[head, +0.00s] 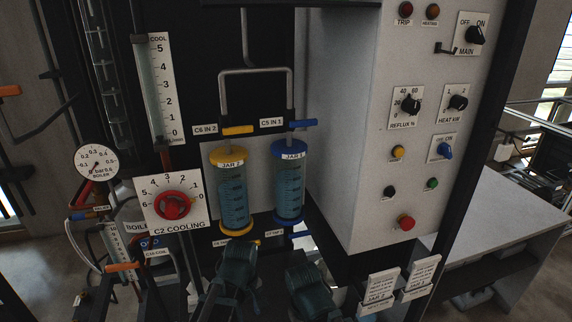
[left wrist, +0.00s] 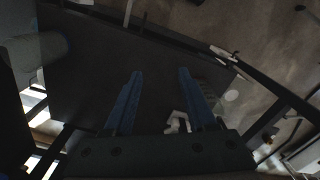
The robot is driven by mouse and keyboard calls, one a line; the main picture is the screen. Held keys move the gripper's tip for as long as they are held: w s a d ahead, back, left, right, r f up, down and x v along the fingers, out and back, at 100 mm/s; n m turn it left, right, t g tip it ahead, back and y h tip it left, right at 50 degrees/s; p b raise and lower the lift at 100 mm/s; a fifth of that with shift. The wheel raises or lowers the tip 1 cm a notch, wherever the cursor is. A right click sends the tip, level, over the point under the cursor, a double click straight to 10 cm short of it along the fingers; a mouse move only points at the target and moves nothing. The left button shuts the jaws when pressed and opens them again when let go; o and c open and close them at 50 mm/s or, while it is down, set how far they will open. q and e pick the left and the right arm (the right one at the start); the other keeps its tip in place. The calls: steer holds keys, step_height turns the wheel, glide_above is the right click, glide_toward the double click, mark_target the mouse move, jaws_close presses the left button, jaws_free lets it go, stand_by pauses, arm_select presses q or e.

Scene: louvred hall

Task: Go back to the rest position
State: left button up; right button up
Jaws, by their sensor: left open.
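My left gripper (left wrist: 160,75) shows in the left wrist view with its two blue fingers apart and nothing between them. Beyond the fingers are a large dark flat surface and the brown floor. In the head view two dark teal parts of my arms stand side by side at the bottom centre, in front of the jar stand. Their fingertips cannot be made out there, and the state of my right gripper does not show. No held object is visible.
Above my arms, a yellow-capped jar (head: 231,190) and a blue-capped jar (head: 289,185) hang before a black panel. A red C2 cooling knob (head: 172,206) is to the left. A white control box (head: 405,130) is to the right, with label blocks (head: 380,287) below and a grey table (head: 490,225) beyond.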

arm_select(q)
steer(key=s+d+r+m+y+p, duration=0.1)
steer(key=s+d+r+m+p, duration=0.2)
steer(key=s+m, duration=0.4)
steer(key=shift+d+r+m+p, duration=0.5)
steer(key=shift+r+m, duration=0.55)
steer(key=shift+m, duration=1.45)
steer(key=shift+d, duration=0.1)
